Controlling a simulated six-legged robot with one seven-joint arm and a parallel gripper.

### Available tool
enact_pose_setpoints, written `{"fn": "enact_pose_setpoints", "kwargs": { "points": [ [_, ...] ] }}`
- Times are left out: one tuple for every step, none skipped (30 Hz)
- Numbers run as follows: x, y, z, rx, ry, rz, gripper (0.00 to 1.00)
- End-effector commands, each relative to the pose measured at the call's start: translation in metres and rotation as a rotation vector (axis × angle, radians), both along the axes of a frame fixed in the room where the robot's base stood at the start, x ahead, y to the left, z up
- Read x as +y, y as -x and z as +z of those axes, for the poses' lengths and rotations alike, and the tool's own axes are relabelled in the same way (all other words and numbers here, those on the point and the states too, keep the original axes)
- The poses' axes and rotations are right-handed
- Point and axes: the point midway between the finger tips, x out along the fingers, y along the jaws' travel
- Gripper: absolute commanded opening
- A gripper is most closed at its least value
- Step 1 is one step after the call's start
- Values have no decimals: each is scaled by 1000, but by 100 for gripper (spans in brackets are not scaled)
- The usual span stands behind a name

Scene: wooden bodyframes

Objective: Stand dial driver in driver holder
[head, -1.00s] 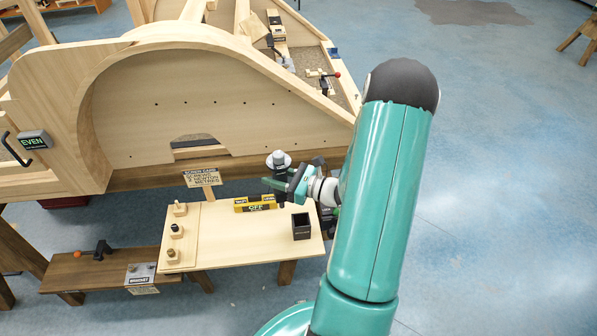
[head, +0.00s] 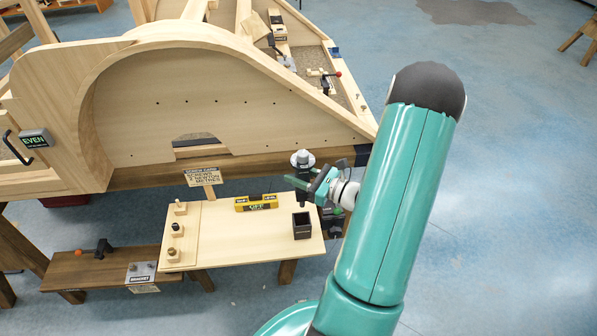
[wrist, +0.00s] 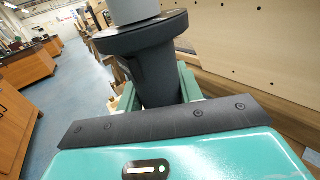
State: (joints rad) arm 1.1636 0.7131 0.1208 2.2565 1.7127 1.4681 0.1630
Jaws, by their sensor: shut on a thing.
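The dial driver (head: 302,161) has a grey round dial on top and a dark body. My gripper (head: 309,184) is shut on its body and holds it roughly upright in the air. In the wrist view the driver's dark body (wrist: 155,72) stands between the fingers, with the grey dial cut off by the top edge. The driver holder (head: 302,227) is a small dark open-topped box near the right end of the light bench. It looks empty. In the head view the driver appears straight above the holder, apart from it. I cannot tell its exact depth or where its lower tip is.
A yellow level (head: 256,203) lies on the light bench (head: 235,245) left of the holder. Small pegs on blocks (head: 176,230) line its left side, and a sign (head: 202,178) stands at the back. The large wooden bodyframe (head: 220,110) rises behind.

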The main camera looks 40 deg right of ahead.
Motion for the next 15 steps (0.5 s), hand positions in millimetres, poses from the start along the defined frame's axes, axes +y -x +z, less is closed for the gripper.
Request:
{"fn": "enact_pose_setpoints", "kwargs": {
  "points": [
    [0,0,-3,-2,-2,1,7],
    [0,0,-5,-2,-2,1,7],
    [0,0,-7,-2,-1,1,7],
    [0,0,-8,-2,0,1,7],
    [0,0,-10,-2,0,1,7],
    [0,0,-13,-2,-1,1,7],
    [0,0,-14,-2,-1,1,7],
    [0,0,-16,-2,-1,1,7],
    [0,0,-18,-2,-1,1,7],
    [0,-1,-20,-2,0,1,7],
    [0,-1,-21,-2,0,1,7],
    [0,0,-24,-2,0,1,7],
    [0,0,-26,-2,0,1,7],
    [0,0,-28,-2,0,1,7],
    [0,0,-30,-2,0,1,7]
  ]
}}
